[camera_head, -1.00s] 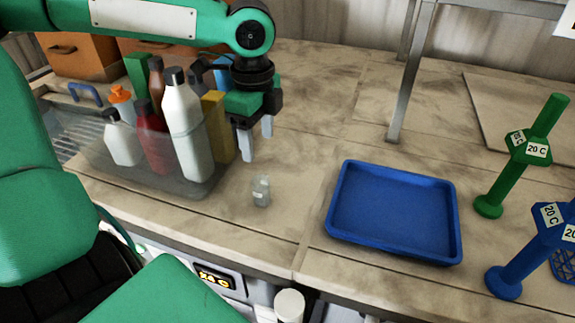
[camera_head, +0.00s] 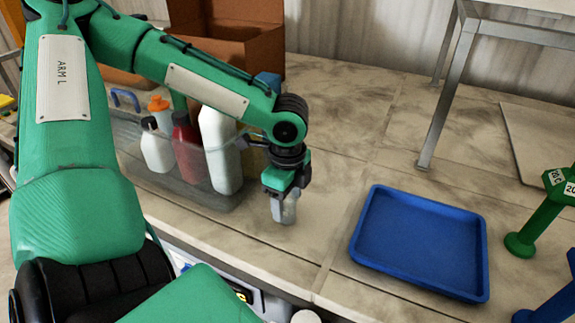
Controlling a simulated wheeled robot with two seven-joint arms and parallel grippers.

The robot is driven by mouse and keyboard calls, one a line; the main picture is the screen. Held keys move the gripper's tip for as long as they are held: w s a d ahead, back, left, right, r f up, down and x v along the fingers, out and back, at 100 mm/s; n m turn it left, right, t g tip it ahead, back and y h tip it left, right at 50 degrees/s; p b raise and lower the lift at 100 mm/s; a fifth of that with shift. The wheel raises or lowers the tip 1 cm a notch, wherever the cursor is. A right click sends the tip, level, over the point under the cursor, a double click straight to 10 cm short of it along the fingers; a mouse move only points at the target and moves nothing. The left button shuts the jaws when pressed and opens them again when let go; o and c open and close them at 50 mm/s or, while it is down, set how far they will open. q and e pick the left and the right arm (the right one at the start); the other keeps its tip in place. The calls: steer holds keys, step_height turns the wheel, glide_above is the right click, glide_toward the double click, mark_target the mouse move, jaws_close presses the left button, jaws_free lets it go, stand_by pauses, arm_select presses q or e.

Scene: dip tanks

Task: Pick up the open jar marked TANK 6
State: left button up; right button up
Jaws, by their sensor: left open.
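A small clear jar (camera_head: 290,210) stands upright on the counter, left of the blue tray. Its marking is too small to read. My left gripper (camera_head: 281,208) points down right at the jar, with its fingers low beside or around it. The fingers are apart; the near finger hides part of the jar, and I cannot tell whether they touch it. My right gripper is not in the picture.
A clear bin (camera_head: 205,195) of bottles stands left of the gripper. An empty blue tray (camera_head: 420,243) lies to the right. A green 20 C stand (camera_head: 540,215) is at the right edge. Bare counter (camera_head: 335,130) lies behind the jar. The counter's front edge is close.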

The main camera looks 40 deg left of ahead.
arm_select(q)
steer(key=shift+f, duration=1.15)
steer(key=c, duration=1.1)
steer(key=shift+o, duration=0.2)
steer(key=shift+r, duration=0.1)
